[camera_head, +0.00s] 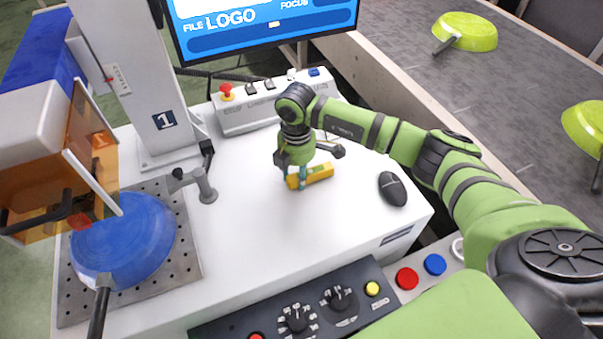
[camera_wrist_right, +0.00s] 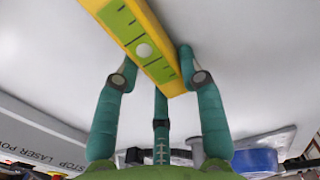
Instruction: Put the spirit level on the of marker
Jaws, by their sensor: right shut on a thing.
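A yellow spirit level (camera_head: 319,172) with a green face is in the middle of the white worktop (camera_head: 250,230). My right gripper (camera_head: 298,178) points down and is shut on its left end. In the right wrist view, the spirit level (camera_wrist_right: 137,38) runs slanting between the teal fingers of my right gripper (camera_wrist_right: 160,68). I cannot tell whether it touches the worktop. The marking machine (camera_head: 135,80), a white column labelled 1 with an orange-shielded head, stands at the left. I see no separate marker spot. My left gripper is not in view.
A blue pan (camera_head: 125,240) sits on a perforated plate (camera_head: 188,262) under the machine's head. A black mouse (camera_head: 393,188) lies right of the gripper. A button box (camera_head: 262,107) and a monitor (camera_head: 265,22) stand behind. Green pans (camera_head: 468,31) lie on the conveyor (camera_head: 440,95).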

